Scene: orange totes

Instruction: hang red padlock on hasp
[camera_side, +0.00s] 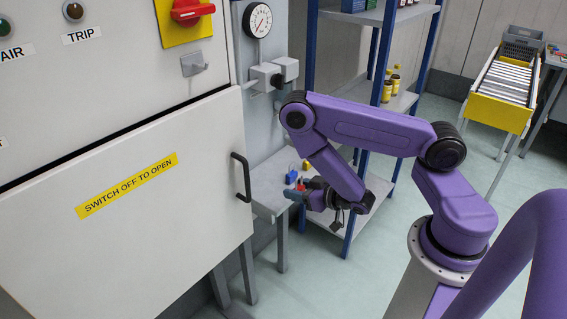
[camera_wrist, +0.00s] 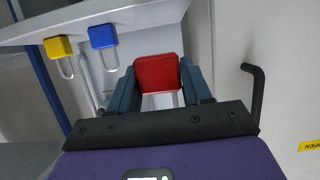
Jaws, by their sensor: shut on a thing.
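The red padlock (camera_wrist: 158,73) is between the two fingers of my gripper (camera_wrist: 162,86) in the wrist view, which are shut on its body. Its shackle points toward the gripper's palm and is partly hidden. In the side view the red padlock (camera_side: 301,187) is a small patch at my gripper (camera_side: 299,192), beside the small grey bench. The hasp appears to be the grey bracket (camera_side: 194,64) on the cabinet, below the red rotary switch (camera_side: 190,10). It is well up and left of my gripper and holds no padlock.
A blue padlock (camera_wrist: 102,36) and a yellow padlock (camera_wrist: 57,47) are close by at the grey bench (camera_side: 262,190). The cabinet door's black handle (camera_side: 241,177) juts out left of my gripper. A blue-framed shelf (camera_side: 364,110) stands behind my arm.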

